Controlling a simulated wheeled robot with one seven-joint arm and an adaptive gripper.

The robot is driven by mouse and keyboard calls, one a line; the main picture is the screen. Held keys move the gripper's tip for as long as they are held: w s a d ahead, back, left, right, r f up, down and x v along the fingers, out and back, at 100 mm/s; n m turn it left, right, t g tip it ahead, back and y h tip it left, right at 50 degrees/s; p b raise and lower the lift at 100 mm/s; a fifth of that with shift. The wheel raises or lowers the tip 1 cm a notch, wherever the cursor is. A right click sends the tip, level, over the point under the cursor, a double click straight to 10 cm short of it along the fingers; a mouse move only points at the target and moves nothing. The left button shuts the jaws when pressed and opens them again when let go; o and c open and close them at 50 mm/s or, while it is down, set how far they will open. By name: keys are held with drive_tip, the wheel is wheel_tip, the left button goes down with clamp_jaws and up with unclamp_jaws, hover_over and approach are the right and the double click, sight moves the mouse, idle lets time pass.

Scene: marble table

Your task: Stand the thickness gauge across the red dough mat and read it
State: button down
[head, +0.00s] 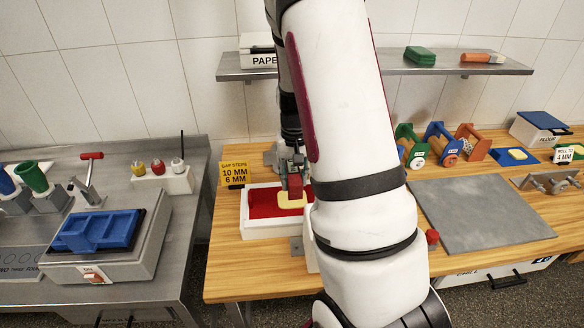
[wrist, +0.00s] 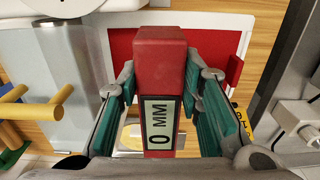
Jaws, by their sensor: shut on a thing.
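The thickness gauge is a red block whose label reads 0 MM in the wrist view (wrist: 160,60). My gripper (head: 294,180) is shut on it, with teal pads on both sides in the wrist view (wrist: 165,100). The red dough mat (head: 262,204) lies in a white tray at the middle of the head view. The gauge (head: 299,194) is over the mat, beside a pale yellow dough piece (head: 289,207). I cannot tell whether the gauge touches the mat. My arm hides the tray's right part.
A yellow sign (head: 234,174) reading 10 MM, 6 MM stands behind the tray. A grey slab (head: 480,215) lies on the wooden table at right, with green, blue and orange stands (head: 440,143) behind it. A card (head: 563,155) reads ROLL TO 4 MM. A metal counter (head: 185,225) stands at left.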

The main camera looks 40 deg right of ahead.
drive_tip(key=shift+w+d, duration=0.1)
idle(0.3)
drive_tip(key=shift+f, duration=0.2)
drive_tip(key=shift+f+b, duration=0.9)
drive_tip(key=shift+f, duration=2.8)
drive_tip(key=shift+f, duration=0.7)
drive_tip(key=c, duration=1.1)
unclamp_jaws()
drive_tip(key=shift+o, duration=0.2)
wheel_tip(320, 180, up, 12)
